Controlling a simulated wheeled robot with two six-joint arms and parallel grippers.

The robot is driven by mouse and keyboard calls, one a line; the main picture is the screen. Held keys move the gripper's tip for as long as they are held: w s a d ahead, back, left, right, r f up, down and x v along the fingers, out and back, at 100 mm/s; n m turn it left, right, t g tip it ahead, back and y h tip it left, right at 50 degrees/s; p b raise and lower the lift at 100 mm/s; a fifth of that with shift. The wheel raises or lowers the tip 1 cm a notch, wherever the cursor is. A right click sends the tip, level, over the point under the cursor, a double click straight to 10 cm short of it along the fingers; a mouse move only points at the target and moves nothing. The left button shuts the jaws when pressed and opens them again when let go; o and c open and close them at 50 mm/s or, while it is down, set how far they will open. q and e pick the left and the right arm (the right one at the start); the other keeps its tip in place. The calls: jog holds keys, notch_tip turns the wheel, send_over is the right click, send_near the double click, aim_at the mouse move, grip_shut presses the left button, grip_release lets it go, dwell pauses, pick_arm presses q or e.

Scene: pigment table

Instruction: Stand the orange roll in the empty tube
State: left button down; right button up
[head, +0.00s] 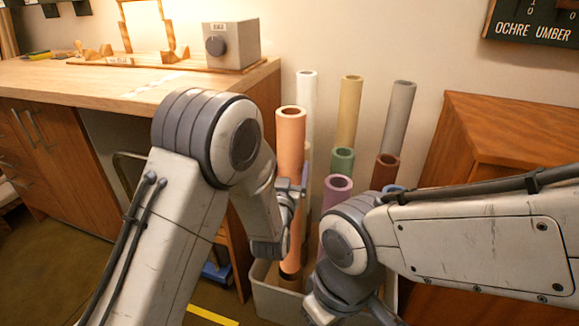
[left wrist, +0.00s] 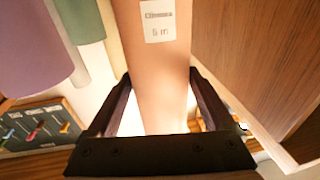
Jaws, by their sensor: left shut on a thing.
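The orange roll (head: 290,133) is upright in the head view, its open top end facing up. My left gripper (head: 292,200) is shut on it, partly hidden by my own wrist. In the left wrist view the roll (left wrist: 160,75) lies between the two dark fingers (left wrist: 163,100) and carries a white printed label. Below my gripper, a brownish round part (head: 290,276) shows inside the pale bin (head: 277,302); I cannot tell whether it is the empty tube or the roll's lower end. My right arm crosses at the right; its fingers are out of sight.
Several rolls stand close by: white (head: 307,88), tan (head: 349,105), grey (head: 400,110), green (head: 342,160), brown (head: 385,172) and purple (head: 337,190). A wooden cabinet (head: 510,125) stands right, a wooden workbench (head: 110,85) left. My right arm hides part of the bin.

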pick_arm(q)
notch_tip(320, 180, down, 11)
jog(key=b, duration=0.9)
jog(key=shift+r, duration=0.2)
grip_release()
jog(key=s+a+p, duration=0.1)
jog(key=s, duration=0.9)
jog(key=shift+s+a+f, duration=0.15)
jog(key=shift+a+f, duration=0.1)
jog(key=shift+f, duration=0.15)
jog(key=shift+a, duration=0.1)
